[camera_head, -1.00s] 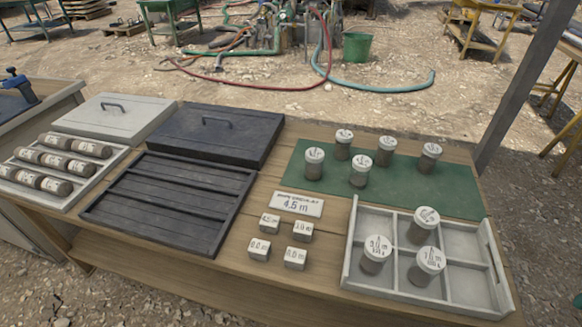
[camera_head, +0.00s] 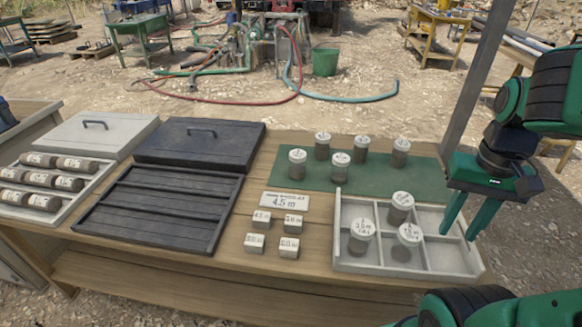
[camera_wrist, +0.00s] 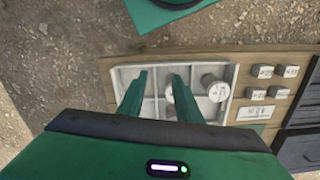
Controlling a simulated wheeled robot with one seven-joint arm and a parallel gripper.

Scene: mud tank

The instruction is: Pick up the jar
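Several jars with white lids and dark contents are in view. One jar (camera_head: 297,165), another jar (camera_head: 340,167) and more stand upright on the green mat (camera_head: 270,178). Three more stand in the compartments of the white divided tray (camera_head: 478,262): a front-left jar (camera_head: 361,238), a front-middle jar (camera_head: 406,243) and a back-middle jar (camera_head: 400,207). My gripper (camera_head: 462,222) is open and empty, fingers pointing down, above the tray's right side. Which jar is meant cannot be told.
A black slotted tray (camera_head: 160,208), black lid (camera_head: 200,145) and core tray (camera_head: 98,178) fill the left. A post (camera_head: 470,90) rises behind the tray.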

